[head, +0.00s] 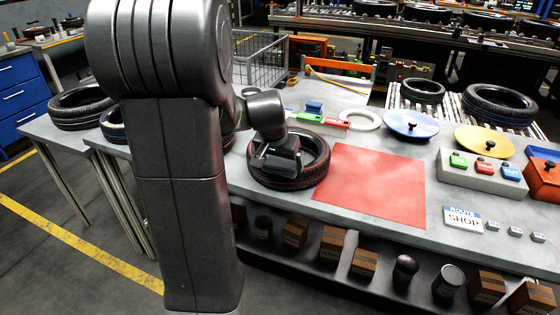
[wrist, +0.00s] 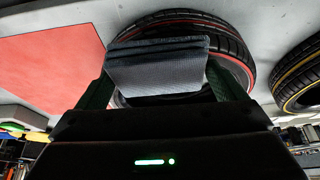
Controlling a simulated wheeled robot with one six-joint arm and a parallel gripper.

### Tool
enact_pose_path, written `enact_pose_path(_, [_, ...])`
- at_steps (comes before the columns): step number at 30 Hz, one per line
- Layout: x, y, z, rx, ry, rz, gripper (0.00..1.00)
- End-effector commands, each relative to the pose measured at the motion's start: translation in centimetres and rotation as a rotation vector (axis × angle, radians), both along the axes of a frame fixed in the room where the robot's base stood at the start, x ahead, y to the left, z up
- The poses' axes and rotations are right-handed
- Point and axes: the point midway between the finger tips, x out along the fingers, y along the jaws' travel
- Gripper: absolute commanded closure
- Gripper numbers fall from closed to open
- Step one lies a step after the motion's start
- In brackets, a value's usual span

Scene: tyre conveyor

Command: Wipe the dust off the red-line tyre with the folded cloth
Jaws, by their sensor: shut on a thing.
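The red-line tyre (head: 319,172) lies flat on the grey bench, left of a red mat. In the wrist view its red-lined sidewall (wrist: 236,66) shows behind the cloth. My gripper (head: 275,163) is over the tyre's left and middle part. In the wrist view my gripper (wrist: 158,88) is shut on the folded cloth (wrist: 157,70), a dark grey-blue pad held between the two green fingers. The cloth covers part of the tyre there. I cannot tell whether it touches the tyre. No dust can be made out.
The red mat (head: 375,180) is flat and bare. A yellow-line tyre (wrist: 300,80) lies beside the red-line tyre in the wrist view. Blue (head: 411,123) and yellow (head: 485,141) knobbed discs and a button box (head: 482,172) stand to the right. A white ring (head: 361,120) lies behind.

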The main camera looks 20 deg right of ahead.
Motion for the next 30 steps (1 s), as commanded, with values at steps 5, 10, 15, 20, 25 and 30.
enact_pose_path(5, [0.1,0.0,2.4,-0.001,-0.004,0.003,0.31])
enact_pose_path(10, [0.1,0.1,3.8,0.001,0.0,0.007,0.31])
enact_pose_path(15, [0.1,0.1,5.4,0.0,-0.002,0.009,0.31])
enact_pose_path(20, [0.2,0.2,6.8,0.001,-0.001,0.011,0.31])
enact_pose_path(25, [0.2,0.2,8.0,0.001,0.0,0.013,0.31])
enact_pose_path(30, [0.2,0.2,8.2,0.001,0.0,0.014,0.31])
